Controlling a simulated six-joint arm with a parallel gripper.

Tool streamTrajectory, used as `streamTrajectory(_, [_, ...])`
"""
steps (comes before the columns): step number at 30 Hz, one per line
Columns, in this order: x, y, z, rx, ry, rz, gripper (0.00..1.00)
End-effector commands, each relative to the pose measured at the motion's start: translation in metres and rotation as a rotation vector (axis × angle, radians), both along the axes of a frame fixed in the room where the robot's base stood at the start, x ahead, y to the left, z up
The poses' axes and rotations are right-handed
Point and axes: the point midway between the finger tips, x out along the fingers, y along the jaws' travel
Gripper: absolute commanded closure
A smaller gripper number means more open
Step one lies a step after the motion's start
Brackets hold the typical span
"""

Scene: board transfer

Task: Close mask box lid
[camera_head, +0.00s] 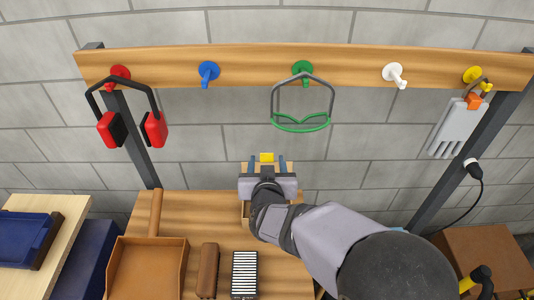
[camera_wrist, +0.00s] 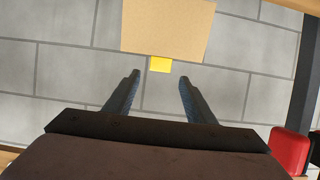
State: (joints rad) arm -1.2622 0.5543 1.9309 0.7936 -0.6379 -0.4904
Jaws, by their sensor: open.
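The mask box lid (camera_wrist: 168,27) is a flat tan panel with a yellow tab (camera_wrist: 159,64) on its edge. In the head view the lid seems to stand raised, with the yellow tab (camera_head: 267,157) at its top. My gripper (camera_wrist: 157,74) is open and empty. In the head view my gripper (camera_head: 267,160) has its fingers spread to either side of the tab. In the wrist view the tab lies just beyond the fingertips, between their lines, with no clear contact. The box (camera_head: 246,212) is mostly hidden beneath my gripper and arm.
A brown tray (camera_head: 146,270), a brown case (camera_head: 207,270) and a black-and-white striped item (camera_head: 244,274) are on the wooden table (camera_head: 190,215). Above, a wooden rail (camera_head: 340,58) holds red earmuffs (camera_head: 132,128), green-rimmed goggles (camera_head: 302,124) and a grey item (camera_head: 455,127).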

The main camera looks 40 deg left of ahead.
Motion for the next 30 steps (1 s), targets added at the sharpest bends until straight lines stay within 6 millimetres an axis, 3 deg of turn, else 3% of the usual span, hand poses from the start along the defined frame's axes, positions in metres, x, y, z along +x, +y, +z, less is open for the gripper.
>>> streamTrajectory(15, [0.036, 0.035, -0.02, -0.002, 0.001, -0.001, 0.5])
streamTrajectory(30, [0.043, 0.042, -0.025, -0.001, 0.001, 0.0, 0.5])
